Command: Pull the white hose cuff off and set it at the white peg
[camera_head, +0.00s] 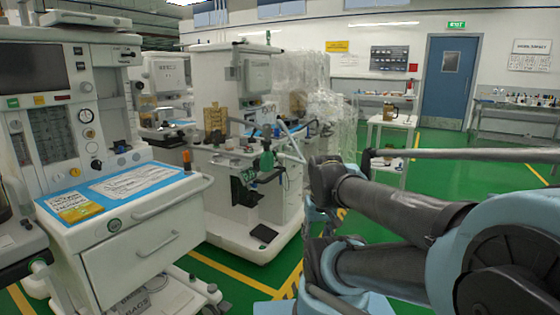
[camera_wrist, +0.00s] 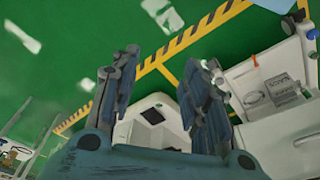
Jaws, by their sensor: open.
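My gripper (camera_wrist: 168,58) is open in the wrist view, its two dark blue-grey fingers spread apart with nothing between the tips. In the head view my arm reaches in from the right toward the middle anaesthesia cart (camera_head: 215,75), and I cannot make out the fingers there. I cannot pick out the white hose cuff or the white peg with certainty in either view. A pale slanted tube (camera_head: 292,142) and a green part (camera_head: 267,160) show at the middle cart's right side, close to my arm.
A near cart (camera_head: 150,215) with a blue-matted worktop fills the left. The middle cart's white base with a dark plate (camera_wrist: 152,116) shows between my fingers. A white trolley (camera_head: 394,123) and a blue door (camera_head: 450,80) stand behind. Green floor (camera_head: 490,195) is open at right.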

